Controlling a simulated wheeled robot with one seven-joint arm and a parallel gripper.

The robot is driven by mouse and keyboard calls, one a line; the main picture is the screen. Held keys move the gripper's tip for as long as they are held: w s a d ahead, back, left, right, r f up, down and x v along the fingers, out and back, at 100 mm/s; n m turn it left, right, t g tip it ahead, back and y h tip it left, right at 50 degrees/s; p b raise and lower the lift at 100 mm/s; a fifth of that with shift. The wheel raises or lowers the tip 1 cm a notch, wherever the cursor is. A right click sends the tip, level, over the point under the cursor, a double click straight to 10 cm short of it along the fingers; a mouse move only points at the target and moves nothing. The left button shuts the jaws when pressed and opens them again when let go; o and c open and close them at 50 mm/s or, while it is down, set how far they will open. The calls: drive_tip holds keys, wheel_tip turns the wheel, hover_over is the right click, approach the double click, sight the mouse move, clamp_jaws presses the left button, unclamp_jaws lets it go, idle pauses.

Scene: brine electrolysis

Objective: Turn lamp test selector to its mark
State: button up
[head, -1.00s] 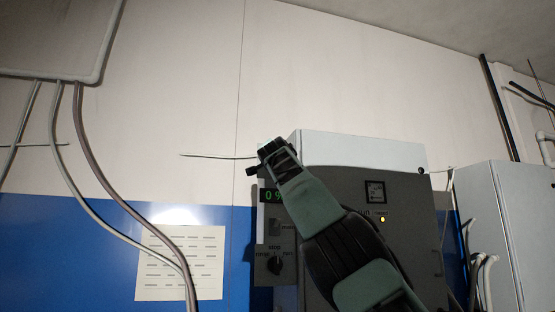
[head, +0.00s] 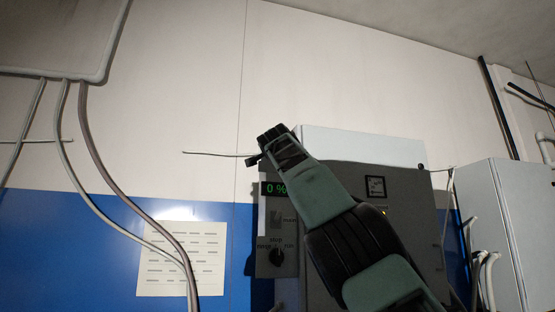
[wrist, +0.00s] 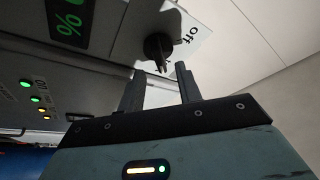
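In the wrist view a dark round knob (wrist: 157,47) with a narrow grip sits on a grey panel, beside a white label reading "off". My gripper (wrist: 160,80) is open, its two fingers apart and nothing between them. The knob is just beyond the fingertips, roughly in line with the gap; contact cannot be told. In the head view my gripper (head: 272,135) is at the upper left corner of the grey cabinet (head: 405,235), and the fingers are hard to make out. I cannot tell whether this knob is the lamp test selector.
A green display (head: 275,188) reads "0 %". Below it are a switch (head: 277,220) and a run/stop selector (head: 276,257). Lit indicator lamps (wrist: 35,99) show at the left in the wrist view. A paper sheet (head: 182,260) and hanging cables (head: 92,170) are on the left.

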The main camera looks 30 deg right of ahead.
drive_tip(key=b+v, duration=0.9)
drive_tip(key=v, duration=0.3)
drive_tip(key=shift+s+f, duration=0.2)
drive_tip(key=shift+s, duration=0.1)
drive_tip(key=shift+a, duration=0.1)
